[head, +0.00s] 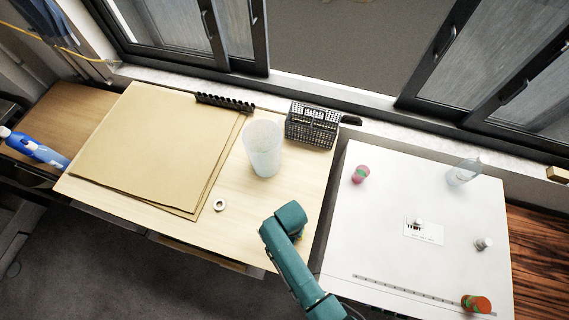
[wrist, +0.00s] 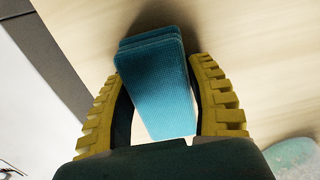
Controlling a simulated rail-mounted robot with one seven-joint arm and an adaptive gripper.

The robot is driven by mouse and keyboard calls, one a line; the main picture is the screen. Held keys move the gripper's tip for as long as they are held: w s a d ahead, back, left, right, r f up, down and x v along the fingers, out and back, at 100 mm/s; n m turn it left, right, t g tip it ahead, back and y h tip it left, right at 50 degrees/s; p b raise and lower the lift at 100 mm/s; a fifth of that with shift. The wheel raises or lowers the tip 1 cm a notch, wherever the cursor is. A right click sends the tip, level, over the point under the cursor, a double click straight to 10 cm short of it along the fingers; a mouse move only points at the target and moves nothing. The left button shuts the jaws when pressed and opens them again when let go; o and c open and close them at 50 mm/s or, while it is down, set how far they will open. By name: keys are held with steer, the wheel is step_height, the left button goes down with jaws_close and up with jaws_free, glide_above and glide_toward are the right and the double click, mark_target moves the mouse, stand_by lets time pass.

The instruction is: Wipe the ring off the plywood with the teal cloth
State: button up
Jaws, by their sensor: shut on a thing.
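My gripper (wrist: 157,72) is shut on the folded teal cloth (wrist: 158,85), its yellow ribbed fingers on either side. The cloth hangs over the pale plywood (wrist: 255,40); I cannot tell if it touches. In the head view my teal wrist covers the gripper and cloth, near the front right of the plywood top (head: 222,238). A small pale ring-shaped thing (head: 219,204) lies left of my wrist, beside the brown sheets; I cannot tell whether it is a mark or an object. No other ring shows clearly.
A frosted cylinder (head: 263,150) stands behind my wrist, with a dark mesh basket (head: 312,126) beyond. Brown sheets (head: 150,145) cover the left, with a black rack (head: 225,102) at their back edge. A gap separates the white bench (head: 390,220) on the right.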

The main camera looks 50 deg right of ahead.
steer(key=r+p, duration=0.1)
steer(key=r, duration=0.2)
steer(key=shift+w, duration=0.2)
steer(key=shift+r+p, duration=2.35)
steer(key=shift+r, duration=0.15)
